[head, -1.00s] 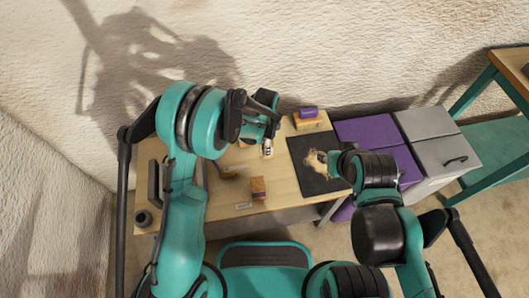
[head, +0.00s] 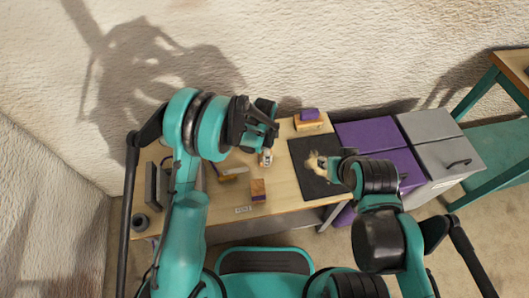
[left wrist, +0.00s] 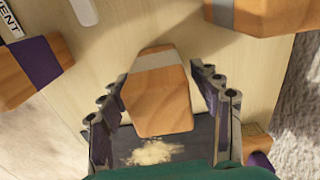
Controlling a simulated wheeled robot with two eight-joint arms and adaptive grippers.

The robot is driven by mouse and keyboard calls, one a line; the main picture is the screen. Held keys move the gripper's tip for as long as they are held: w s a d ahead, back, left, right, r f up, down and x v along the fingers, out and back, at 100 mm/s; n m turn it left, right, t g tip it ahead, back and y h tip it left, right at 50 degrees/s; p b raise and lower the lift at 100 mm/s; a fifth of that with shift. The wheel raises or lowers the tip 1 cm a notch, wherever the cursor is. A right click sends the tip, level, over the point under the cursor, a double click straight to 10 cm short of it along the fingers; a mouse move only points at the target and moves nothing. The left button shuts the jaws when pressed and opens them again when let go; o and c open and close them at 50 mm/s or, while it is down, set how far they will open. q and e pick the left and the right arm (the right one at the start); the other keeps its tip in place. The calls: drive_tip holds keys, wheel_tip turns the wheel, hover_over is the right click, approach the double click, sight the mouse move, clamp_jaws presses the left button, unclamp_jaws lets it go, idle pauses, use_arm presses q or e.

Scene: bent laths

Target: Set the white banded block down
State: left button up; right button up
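The white banded block (head: 266,158) is wooden with a pale band; in the left wrist view it (left wrist: 158,100) sits between the fingertips of my left gripper (left wrist: 158,76). Both tips appear to press its sides near the band. In the head view my left gripper (head: 266,139) points down over the table, with the block at its tips. I cannot tell whether the block touches the table (head: 285,190). My right arm's end (head: 343,163) is beside the dark mat; its fingers are not clear.
The dark mat (head: 304,181) carries a pale, crumbly heap (head: 314,160). A purple-banded block (head: 258,190) stands near the front edge, and a purple-topped block (head: 308,115) at the back. Another banded block (left wrist: 275,14) lies close by. Purple and grey cabinets (head: 430,125) stand to the right.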

use_arm(q)
wheel_tip(320, 180, up, 11)
drive_tip(key=p, duration=0.5)
drive_tip(key=shift+r, duration=0.75)
drive_tip(key=s+a+r+n+t, duration=0.2)
drive_tip(key=s+a+r+n, duration=0.25)
drive_tip(key=r, duration=0.35)
drive_tip(key=s+a+r+n+t, duration=0.2)
drive_tip(key=s+a+r+n, duration=0.1)
drive_tip(key=a+r, duration=0.35)
drive_tip(key=s+a+r+n+t, duration=0.3)
drive_tip(key=s+a+n, duration=0.3)
drive_tip(key=s+n, duration=0.2)
drive_tip(key=s, duration=0.2)
drive_tip(key=shift+s+a+r, duration=0.4)
